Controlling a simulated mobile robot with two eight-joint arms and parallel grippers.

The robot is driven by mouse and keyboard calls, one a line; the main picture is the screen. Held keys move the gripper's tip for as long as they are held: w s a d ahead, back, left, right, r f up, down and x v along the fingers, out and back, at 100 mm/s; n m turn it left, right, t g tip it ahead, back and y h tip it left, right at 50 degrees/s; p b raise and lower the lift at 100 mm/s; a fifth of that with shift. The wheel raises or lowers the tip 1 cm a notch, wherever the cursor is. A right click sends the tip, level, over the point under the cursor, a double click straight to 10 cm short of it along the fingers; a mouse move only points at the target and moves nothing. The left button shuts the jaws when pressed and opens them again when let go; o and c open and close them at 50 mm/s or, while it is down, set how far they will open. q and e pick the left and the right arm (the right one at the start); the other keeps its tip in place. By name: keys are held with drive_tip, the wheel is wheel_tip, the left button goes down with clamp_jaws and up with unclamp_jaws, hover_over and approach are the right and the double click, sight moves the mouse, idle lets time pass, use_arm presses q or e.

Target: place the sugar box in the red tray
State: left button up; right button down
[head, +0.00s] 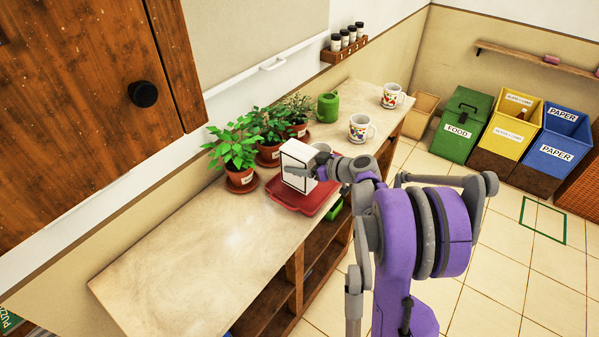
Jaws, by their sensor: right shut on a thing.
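The sugar box (294,169) is a white carton with dark edges, standing about upright over the red tray (306,203) on the wooden counter. My right gripper (303,172) is shut on the box, reaching in from the right. The lower edge of the box appears at or just above the tray floor; I cannot tell whether it touches. Part of the tray is hidden by the box and my right arm. My left gripper is not in view.
Several potted plants (268,136) stand close behind the tray. A green mug (328,107) and two patterned mugs (360,129) are further along. The near left counter (200,245) is clear. Colored bins (463,122) stand on the floor at right.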

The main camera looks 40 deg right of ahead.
drive_tip(key=shift+f, duration=1.55)
drive_tip(key=shift+f, duration=0.15)
unclamp_jaws()
